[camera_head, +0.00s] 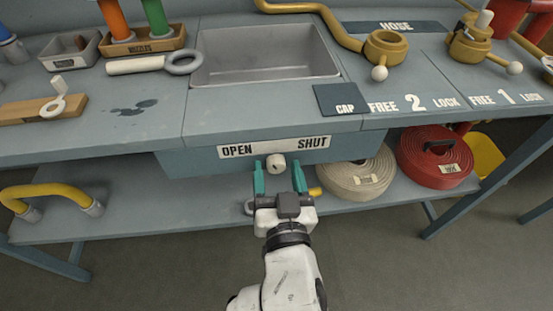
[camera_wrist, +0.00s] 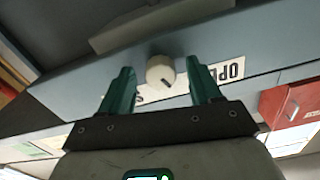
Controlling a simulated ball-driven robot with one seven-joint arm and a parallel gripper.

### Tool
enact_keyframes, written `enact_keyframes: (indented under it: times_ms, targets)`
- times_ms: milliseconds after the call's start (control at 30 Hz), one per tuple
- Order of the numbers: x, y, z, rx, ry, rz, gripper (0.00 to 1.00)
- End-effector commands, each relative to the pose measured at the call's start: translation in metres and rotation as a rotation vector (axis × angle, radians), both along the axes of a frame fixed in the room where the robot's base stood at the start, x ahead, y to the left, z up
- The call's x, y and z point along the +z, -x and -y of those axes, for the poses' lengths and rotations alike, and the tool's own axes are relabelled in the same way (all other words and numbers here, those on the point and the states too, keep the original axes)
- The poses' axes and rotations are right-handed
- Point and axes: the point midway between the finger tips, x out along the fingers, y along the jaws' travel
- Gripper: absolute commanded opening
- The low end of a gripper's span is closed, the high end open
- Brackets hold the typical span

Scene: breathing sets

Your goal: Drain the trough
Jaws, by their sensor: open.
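The trough (camera_head: 265,60) is a grey metal basin set into the bench top; I cannot tell whether liquid stands in it. Below it, on the bench's front panel, is a label (camera_head: 237,151) reading OPEN at left and SHUT at right. A round cream knob (camera_head: 276,166) sticks out just under the label, about midway between the words. It also shows in the wrist view (camera_wrist: 160,70), with a small dark mark on its face. My gripper (camera_head: 280,179) is open, its teal fingers on either side of the knob. In the wrist view my gripper (camera_wrist: 162,88) shows gaps beside the knob.
A coiled cream hose (camera_head: 345,180) and a coiled red hose (camera_head: 435,150) lie on the lower shelf at right. A yellow curved pipe (camera_head: 50,192) is at the shelf's left. A dark CAP plate (camera_head: 340,100) and brass hose fittings (camera_head: 385,48) are on top.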

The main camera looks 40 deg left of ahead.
Motion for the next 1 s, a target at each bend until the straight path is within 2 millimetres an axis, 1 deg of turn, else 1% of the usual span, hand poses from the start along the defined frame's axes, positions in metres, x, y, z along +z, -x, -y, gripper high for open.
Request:
enact_keyframes:
  times_ms: [33,100,233,600,1000]
  targets:
    - [0.001,-0.005,-0.007,0.001,-0.001,0.001,0.63]
    - [0.0,-0.011,-0.013,0.0,0.001,0.002,0.63]
    - [0.0,-0.018,-0.021,0.0,0.001,0.001,0.63]
    - [0.0,-0.021,-0.024,-0.001,0.002,0.0,0.63]
    - [0.0,-0.021,-0.024,-0.001,0.001,0.001,0.25]
